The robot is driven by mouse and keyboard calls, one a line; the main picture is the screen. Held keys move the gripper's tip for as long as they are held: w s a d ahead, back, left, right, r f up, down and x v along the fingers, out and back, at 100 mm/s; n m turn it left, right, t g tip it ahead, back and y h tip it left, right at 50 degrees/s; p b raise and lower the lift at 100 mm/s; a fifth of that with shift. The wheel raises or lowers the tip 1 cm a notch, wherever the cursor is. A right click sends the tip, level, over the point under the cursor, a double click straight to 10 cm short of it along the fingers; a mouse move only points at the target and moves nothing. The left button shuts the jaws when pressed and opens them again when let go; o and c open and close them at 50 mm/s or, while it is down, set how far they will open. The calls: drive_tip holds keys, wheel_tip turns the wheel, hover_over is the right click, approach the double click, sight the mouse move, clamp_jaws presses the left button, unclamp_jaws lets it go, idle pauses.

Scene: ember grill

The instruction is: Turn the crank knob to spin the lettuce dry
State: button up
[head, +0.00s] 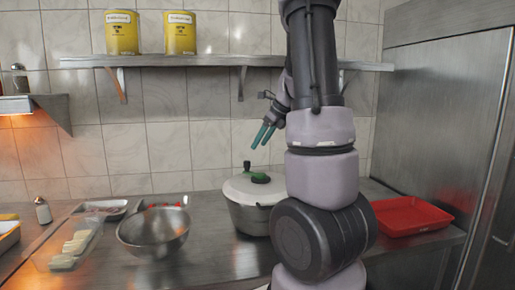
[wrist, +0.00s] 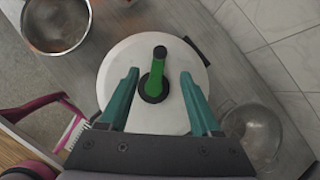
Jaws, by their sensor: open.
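The salad spinner (head: 247,215) stands on the metal counter, with a grey body and a white lid. On its lid is a green crank (head: 260,178) with an upright black knob (head: 247,167). In the wrist view the lid (wrist: 120,60) shows from above, with the crank (wrist: 158,75) at its middle and the knob (wrist: 160,52) at the crank's far end. My gripper (head: 264,137) is open and empty above the lid, apart from the knob. In the wrist view its teal fingers (wrist: 160,75) appear on either side of the crank. Part of the spinner is hidden behind my arm.
A steel bowl (head: 153,232) stands left of the spinner, with a clear tray (head: 75,248) beyond it. A red tray (head: 408,217) lies at the right. A clear bowl (wrist: 253,130) and a pink-handled brush (wrist: 72,130) show in the wrist view. A shelf (head: 215,62) runs above.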

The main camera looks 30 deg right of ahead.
sight(249, 162)
drive_tip(key=x, duration=1)
drive_tip(key=shift+f, duration=0.2)
clamp_jaws()
